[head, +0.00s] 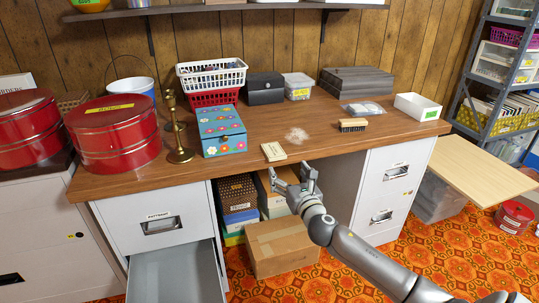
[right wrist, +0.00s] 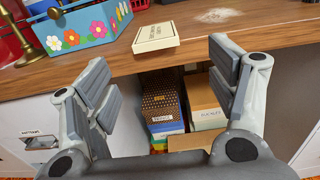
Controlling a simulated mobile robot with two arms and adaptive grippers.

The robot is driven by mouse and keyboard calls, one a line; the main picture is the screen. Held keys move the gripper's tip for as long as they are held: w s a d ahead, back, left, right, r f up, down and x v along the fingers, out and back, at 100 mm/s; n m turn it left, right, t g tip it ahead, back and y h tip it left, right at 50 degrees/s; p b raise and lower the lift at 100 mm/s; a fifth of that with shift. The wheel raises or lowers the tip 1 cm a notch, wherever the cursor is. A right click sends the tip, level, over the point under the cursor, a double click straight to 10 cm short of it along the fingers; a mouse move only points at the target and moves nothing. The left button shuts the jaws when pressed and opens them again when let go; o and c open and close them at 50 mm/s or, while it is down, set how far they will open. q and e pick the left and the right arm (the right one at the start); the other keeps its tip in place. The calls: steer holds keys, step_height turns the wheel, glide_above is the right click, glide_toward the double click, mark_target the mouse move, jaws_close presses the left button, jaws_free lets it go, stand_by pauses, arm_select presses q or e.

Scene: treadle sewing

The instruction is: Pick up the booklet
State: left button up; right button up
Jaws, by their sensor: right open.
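The booklet (head: 273,152) is small and cream-coloured and lies flat at the front edge of the wooden desk, right of the flowered box. In the right wrist view the booklet (right wrist: 156,37) lies beyond the fingertips, near the desk edge, with dark print on its cover. My right gripper (head: 294,174) is open and empty, just in front of the desk edge and apart from the booklet. Its two spread fingers also show in the right wrist view (right wrist: 160,75). My left gripper is not in view.
A blue flowered box (head: 221,131) and a brass candlestick (head: 179,135) stand left of the booklet. A brush (head: 353,125) and white powder (head: 297,135) lie to the right. An open drawer (head: 176,274) juts out below left. A cardboard box (head: 281,246) sits under the desk.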

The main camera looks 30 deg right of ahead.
mark_target(273, 151)
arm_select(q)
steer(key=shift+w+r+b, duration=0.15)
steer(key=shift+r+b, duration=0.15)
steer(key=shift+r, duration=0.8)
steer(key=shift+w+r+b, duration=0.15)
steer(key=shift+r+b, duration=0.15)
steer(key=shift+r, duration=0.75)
arm_select(e)
steer(key=x, duration=0.7)
steer(key=shift+w+a, duration=0.25)
steer(key=c, duration=1.1)
